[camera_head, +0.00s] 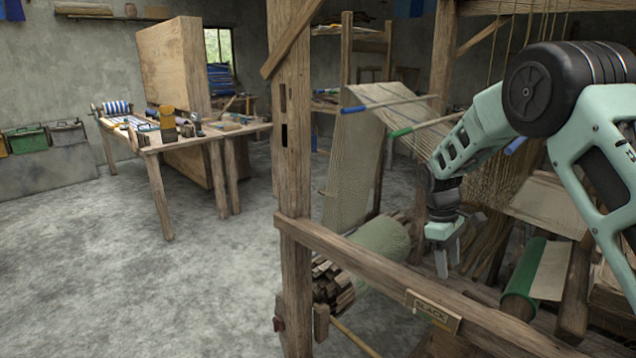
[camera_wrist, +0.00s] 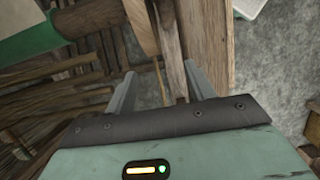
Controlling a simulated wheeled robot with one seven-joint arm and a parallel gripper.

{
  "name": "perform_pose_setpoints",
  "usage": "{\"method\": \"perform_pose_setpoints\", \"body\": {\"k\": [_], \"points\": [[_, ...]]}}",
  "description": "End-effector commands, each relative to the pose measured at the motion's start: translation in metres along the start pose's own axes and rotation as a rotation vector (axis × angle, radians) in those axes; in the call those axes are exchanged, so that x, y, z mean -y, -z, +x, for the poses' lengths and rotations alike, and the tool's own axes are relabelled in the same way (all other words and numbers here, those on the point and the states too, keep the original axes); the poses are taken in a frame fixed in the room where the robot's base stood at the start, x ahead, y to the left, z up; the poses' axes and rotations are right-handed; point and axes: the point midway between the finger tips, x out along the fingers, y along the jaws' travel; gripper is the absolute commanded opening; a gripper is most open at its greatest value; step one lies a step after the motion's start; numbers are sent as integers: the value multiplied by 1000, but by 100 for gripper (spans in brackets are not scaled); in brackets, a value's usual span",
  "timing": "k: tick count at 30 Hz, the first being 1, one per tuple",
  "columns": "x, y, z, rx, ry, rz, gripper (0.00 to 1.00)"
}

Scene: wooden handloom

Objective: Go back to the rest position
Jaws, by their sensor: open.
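My gripper (camera_head: 448,262) hangs from my pale green arm at the right of the head view, fingers pointing down. It is beside the loom's front wooden beam (camera_head: 385,268), on the loom side, with warp threads behind it. In the wrist view my gripper (camera_wrist: 158,88) shows two grey fingers spread apart, with nothing held between them. Wooden loom parts lie beyond the fingers there.
A wooden loom post (camera_head: 294,180) stands upright left of my arm. A "SLACK" plate (camera_head: 433,311) is on the beam. A green roller (camera_head: 522,285) is at the right. A cluttered workbench (camera_head: 165,140) stands at the left back. The floor (camera_head: 150,285) at the left is clear.

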Motion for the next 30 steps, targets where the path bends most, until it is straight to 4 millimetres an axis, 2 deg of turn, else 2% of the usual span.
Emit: {"method": "perform_pose_setpoints", "body": {"k": [4, 8, 9, 12, 15, 18, 21, 25, 30], "points": [[79, 7, -38, -90, 25, -1, 54], [170, -4, -68, -168, 52, 1, 54], [197, -11, -75, -188, 59, 0, 54], [262, -36, -85, -230, 70, -2, 54], [318, -71, -85, -262, 70, -2, 54], [356, -105, -78, -285, 61, 3, 54], [378, -133, -69, -301, 49, 11, 54], [391, -153, -60, -311, 38, 19, 54], [394, -158, -57, -314, 35, 24, 54]]}}
